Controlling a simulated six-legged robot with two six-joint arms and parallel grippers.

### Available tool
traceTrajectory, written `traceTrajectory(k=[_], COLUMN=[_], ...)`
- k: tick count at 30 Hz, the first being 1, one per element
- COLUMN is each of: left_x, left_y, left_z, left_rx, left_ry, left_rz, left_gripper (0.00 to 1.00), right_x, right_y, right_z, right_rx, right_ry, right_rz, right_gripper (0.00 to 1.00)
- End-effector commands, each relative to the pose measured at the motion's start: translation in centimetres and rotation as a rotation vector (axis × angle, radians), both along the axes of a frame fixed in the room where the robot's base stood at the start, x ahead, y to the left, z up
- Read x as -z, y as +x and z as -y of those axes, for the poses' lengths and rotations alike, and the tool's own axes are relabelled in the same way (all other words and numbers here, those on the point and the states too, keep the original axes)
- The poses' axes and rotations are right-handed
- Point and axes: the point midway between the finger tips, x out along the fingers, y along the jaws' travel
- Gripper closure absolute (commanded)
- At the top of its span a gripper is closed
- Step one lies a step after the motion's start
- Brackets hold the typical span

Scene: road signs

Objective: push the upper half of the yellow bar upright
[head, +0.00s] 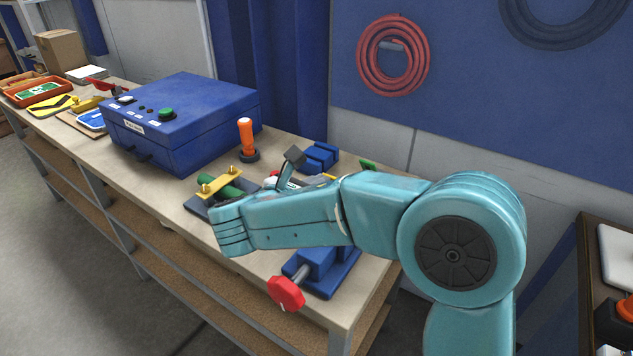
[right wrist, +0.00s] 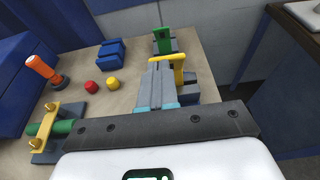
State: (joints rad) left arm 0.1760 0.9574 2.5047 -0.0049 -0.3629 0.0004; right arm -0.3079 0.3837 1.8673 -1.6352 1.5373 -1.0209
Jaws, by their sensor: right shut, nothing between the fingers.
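The yellow bar (right wrist: 178,72) stands by a dark block in the right wrist view. Its top part runs sideways to the left, at about a right angle to the short part below. In the head view only a small yellow piece (head: 329,176) shows past my arm. My right gripper (right wrist: 162,66) is shut and empty. Its grey fingertips lie just under the sideways part and left of the lower part; I cannot tell whether they touch it. In the head view my own forearm mostly hides this gripper (head: 311,181). My left gripper is out of view.
An orange handle (right wrist: 42,68), blue blocks (right wrist: 111,52), red (right wrist: 91,87) and yellow (right wrist: 113,83) knobs stand left of the fingers. A green piece (right wrist: 162,38) stands beyond the bar. A red octagon (head: 286,293) on a blue base and a blue box (head: 185,115) share the bench.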

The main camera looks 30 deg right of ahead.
Motion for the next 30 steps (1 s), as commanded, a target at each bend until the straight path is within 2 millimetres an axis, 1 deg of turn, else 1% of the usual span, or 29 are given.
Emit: traceTrajectory(k=[1,8,18,30], left_x=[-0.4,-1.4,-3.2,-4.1], left_y=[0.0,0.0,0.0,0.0], left_z=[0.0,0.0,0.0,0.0], left_rx=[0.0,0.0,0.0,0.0], left_ry=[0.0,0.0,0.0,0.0], left_rz=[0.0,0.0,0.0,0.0], left_gripper=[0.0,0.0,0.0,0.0], right_x=[-0.3,-0.8,-2.0,-2.7], right_y=[0.0,0.2,0.7,1.3], right_z=[0.1,0.4,1.8,3.3], right_rx=[0.001,0.001,0.003,0.002], right_ry=[0.008,0.027,0.025,0.026], right_rz=[-0.001,-0.01,-0.009,-0.009], right_gripper=[1.0,1.0,1.0,1.0])
